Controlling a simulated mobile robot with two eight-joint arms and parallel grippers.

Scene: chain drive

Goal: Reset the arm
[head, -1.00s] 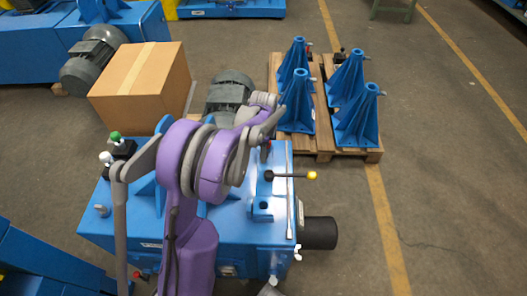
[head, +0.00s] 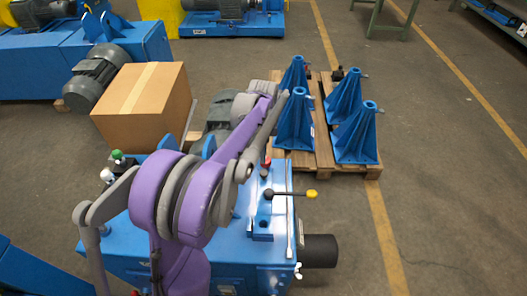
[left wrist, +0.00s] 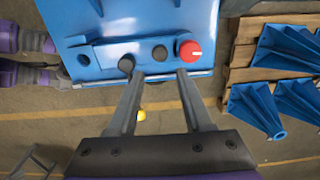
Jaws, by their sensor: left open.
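My left arm rises in front in the head view, and its forearm reaches away over the blue machine (head: 240,232). My left gripper (left wrist: 160,75) is clear in the left wrist view. Its two grey fingers are apart with nothing gripped. In that view the fingertips overlap the edge of the blue machine near two black knobs and a red knob (left wrist: 190,49). A yellow ball (left wrist: 141,115) shows between the fingers, apart from them. My right gripper is not in view.
Blue brackets (head: 355,135) stand on a wooden pallet (head: 372,172) at the back right. A cardboard box (head: 140,108) stands behind the machine at left. A black cylinder (head: 318,251) sticks out of the machine's right side. The floor at right is clear.

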